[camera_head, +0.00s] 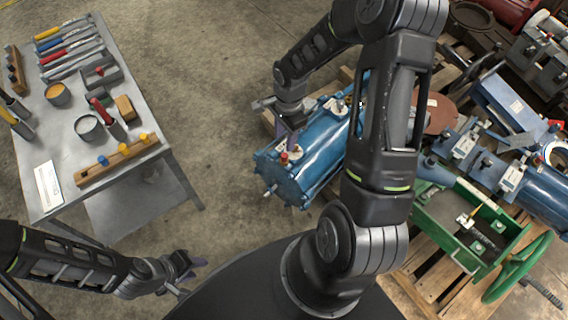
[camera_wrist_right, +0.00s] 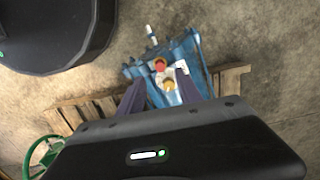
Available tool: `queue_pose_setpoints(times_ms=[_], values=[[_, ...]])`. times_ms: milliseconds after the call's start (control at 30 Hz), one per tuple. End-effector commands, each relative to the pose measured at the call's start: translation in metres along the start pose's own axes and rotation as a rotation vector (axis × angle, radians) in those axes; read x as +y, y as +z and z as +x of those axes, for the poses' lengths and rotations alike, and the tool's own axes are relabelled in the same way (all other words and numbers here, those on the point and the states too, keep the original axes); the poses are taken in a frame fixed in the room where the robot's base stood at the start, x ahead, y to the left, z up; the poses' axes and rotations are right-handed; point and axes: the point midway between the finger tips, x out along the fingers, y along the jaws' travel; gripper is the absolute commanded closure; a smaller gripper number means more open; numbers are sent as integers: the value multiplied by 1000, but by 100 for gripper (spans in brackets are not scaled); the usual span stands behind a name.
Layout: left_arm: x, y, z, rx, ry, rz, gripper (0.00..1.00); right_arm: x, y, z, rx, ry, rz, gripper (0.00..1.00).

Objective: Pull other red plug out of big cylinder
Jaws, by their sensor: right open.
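The big blue cylinder (camera_head: 318,167) lies on a pallet at the centre of the head view, partly hidden by my right arm. A red plug (camera_head: 284,157) stands on top near its front end. The red plug also shows in the right wrist view (camera_wrist_right: 160,64), beside a brass-coloured fitting (camera_wrist_right: 169,85). My right gripper (camera_head: 293,125) is over the cylinder, behind the red plug in the head view. In the wrist view its open fingers (camera_wrist_right: 159,80) flank the brass fitting, with the red plug just past the tips. My left gripper (camera_head: 192,275) is open and empty, away from the cylinder.
A green frame with a handwheel (camera_head: 517,268) and other blue machine parts sit on pallets at right. Bare floor lies between bench and cylinder.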

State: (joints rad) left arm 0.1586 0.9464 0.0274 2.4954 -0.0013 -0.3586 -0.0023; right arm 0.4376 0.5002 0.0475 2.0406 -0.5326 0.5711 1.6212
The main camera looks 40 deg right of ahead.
Motion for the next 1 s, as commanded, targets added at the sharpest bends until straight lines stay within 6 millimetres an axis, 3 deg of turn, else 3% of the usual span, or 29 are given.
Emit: queue_pose_setpoints(times_ms=[533,1000], values=[[-2,0,5,0,0,0,64,1,-4,5,7,5,24,58],[-18,0,47,1,0,-4,64,0,-5,64,7,4,23,58]])
